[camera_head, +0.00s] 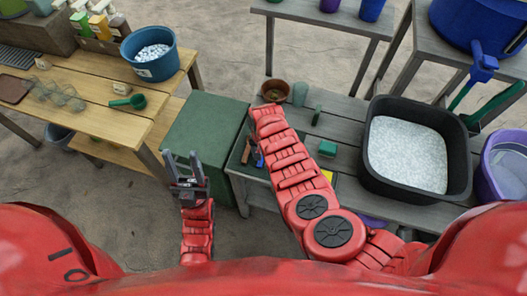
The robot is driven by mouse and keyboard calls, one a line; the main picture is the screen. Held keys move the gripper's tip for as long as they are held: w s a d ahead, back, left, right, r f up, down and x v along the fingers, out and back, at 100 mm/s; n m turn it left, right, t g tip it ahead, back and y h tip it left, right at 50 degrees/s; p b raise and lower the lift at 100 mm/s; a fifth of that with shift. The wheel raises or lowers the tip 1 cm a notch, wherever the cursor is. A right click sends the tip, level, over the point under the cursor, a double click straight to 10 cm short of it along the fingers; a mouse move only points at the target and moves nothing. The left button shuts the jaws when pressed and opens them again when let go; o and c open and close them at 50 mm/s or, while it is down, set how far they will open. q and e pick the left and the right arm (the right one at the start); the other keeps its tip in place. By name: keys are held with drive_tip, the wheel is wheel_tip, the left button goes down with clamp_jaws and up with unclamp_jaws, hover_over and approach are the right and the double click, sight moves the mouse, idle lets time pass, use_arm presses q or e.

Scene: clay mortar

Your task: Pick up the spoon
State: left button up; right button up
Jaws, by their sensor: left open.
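A small green scoop-like spoon (128,102) lies on the light wooden table at the left.
The wooden table (90,120) also bears a blue bucket (149,53) of white pieces, a wire rack and cartons. A green box (205,130) stands between the tables. A black tub (418,150) of white granules stands on the grey table (345,170).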

drive_tip(key=shift+c, duration=0.3)
clamp_jaws()
drive_tip(key=shift+r, duration=0.1)
